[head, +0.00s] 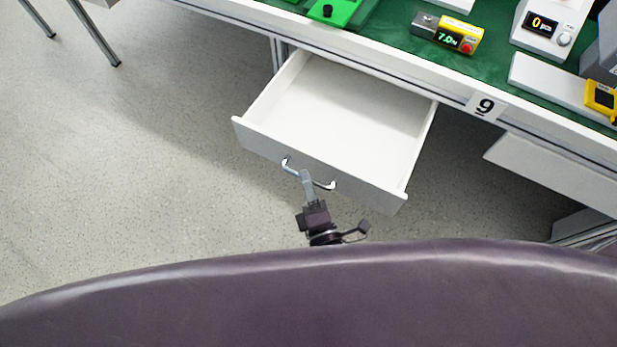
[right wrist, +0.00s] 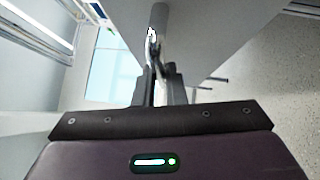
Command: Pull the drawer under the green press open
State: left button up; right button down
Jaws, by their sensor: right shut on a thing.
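The drawer (head: 340,118) under the workbench is pulled out toward me, and its empty white inside shows in the head view. Its front carries a curved metal handle (head: 324,186). My right gripper (head: 306,178) is shut on this handle. In the right wrist view the fingers (right wrist: 160,80) close around the handle (right wrist: 153,38), with the drawer front close beside them. The green press (head: 335,10) stands on the bench above the drawer, cut off by the top edge of the head view. My left gripper is not in view.
The workbench with its green mat (head: 395,40) carries a yellow-and-grey device (head: 447,33), a white display box (head: 543,25) and other devices to the right. Another white drawer unit (head: 550,170) hangs under the bench at right. The floor (head: 130,150) to the left is free apart from metal legs.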

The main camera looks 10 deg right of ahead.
jog(key=c, duration=1.5)
grip_release()
jog(key=shift+s, duration=0.1)
jog(key=v, duration=0.7)
jog(key=shift+s+d, duration=0.1)
jog(key=shift+s, duration=0.2)
jog(key=shift+f, duration=0.1)
